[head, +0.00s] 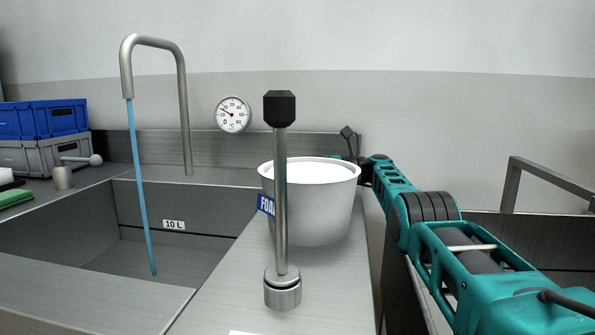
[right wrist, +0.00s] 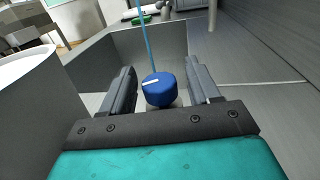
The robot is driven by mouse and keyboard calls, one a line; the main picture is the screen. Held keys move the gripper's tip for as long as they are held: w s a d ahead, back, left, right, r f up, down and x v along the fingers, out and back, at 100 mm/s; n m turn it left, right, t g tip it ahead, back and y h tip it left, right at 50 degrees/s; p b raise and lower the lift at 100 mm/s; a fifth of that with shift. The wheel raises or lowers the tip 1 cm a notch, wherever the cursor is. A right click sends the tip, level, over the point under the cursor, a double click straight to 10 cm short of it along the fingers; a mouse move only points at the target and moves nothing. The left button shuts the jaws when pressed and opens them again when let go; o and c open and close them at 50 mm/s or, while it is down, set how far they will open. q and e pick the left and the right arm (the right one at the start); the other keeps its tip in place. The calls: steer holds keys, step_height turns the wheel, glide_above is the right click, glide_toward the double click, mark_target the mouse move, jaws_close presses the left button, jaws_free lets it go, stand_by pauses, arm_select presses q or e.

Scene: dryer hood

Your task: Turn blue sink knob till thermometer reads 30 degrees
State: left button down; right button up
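The blue knob (right wrist: 159,92) with a white pointer mark shows in the right wrist view, between the two fingers of my right gripper (right wrist: 160,70). The fingers are open, with a gap on each side of the knob. In the head view my right gripper (head: 347,146) is partly hidden behind the white bucket, and the knob is not visible. The round thermometer (head: 233,115) is on the back wall; its red needle points to the upper left, seemingly near 20, too small to read exactly. My left gripper is not in view.
A thin blue water stream (head: 141,185) falls from the curved tap (head: 183,115) into the sink (head: 120,262). The white bucket (head: 322,215) stands on the counter behind an upright metal post (head: 281,200) with a black top. Blue and grey crates (head: 45,120) are at the far left.

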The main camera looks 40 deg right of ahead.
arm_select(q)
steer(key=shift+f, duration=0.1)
arm_select(e)
steer(key=shift+f, duration=0.1)
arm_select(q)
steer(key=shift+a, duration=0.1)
arm_select(e)
steer(key=shift+a, duration=0.1)
arm_select(q)
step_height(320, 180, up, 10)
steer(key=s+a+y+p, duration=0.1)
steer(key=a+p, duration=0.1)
steer(key=p, duration=1.2)
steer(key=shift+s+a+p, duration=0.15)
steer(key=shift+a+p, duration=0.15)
steer(key=shift+p, duration=0.1)
arm_select(e)
step_height(320, 180, up, 20)
